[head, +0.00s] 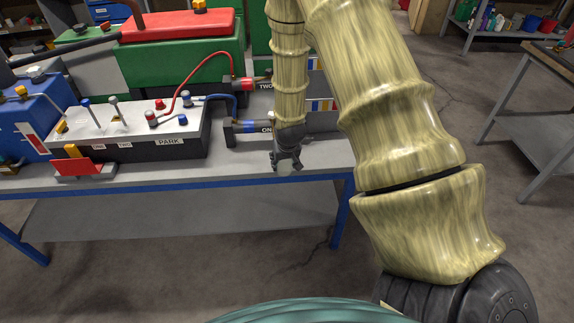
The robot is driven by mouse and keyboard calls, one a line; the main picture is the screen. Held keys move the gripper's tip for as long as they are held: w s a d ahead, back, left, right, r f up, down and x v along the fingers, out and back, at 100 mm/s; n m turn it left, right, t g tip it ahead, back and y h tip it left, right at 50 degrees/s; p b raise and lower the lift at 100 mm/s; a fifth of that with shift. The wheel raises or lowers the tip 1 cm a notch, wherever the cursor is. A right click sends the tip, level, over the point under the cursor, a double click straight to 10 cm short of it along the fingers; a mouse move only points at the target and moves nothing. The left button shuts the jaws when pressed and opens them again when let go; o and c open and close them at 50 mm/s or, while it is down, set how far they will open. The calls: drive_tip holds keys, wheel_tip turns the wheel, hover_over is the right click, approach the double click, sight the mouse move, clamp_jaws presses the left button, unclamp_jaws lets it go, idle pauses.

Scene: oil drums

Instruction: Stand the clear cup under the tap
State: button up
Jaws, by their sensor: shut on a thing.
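My gripper (287,160) hangs over the right front part of the grey bench (225,165), close to the black block labelled ONE. Its dark fingers are closed together on something small that I cannot make out. I cannot pick out a clear cup; the gripper and arm may hide it. Brass-coloured fittings (22,92) show on the blue container at the far left, but I cannot tell whether one is the tap.
A white-topped box labelled PARK (170,141) carries switches and red and blue leads. Black blocks labelled ONE (240,130) and TWO (262,86) stand right of it. A green container with a red lid (180,25) is behind. Another table (540,80) stands right.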

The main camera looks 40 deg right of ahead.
drive_tip(key=shift+w+d+f+b, duration=0.15)
drive_tip(key=shift+w+d, duration=0.1)
drive_tip(key=shift+w, duration=1.1)
drive_tip(key=shift+w+d+b, duration=0.15)
drive_tip(key=shift+w+d, duration=0.1)
drive_tip(key=shift+w, duration=1.05)
drive_tip(key=shift+w+d+f+b, duration=0.15)
drive_tip(key=shift+w+d, duration=0.1)
drive_tip(key=shift+w, duration=1.1)
drive_tip(key=shift+r, duration=0.1)
drive_tip(key=shift+f, duration=0.45)
drive_tip(key=o, duration=0.9)
drive_tip(key=shift+o, duration=0.2)
drive_tip(key=v, duration=1.2)
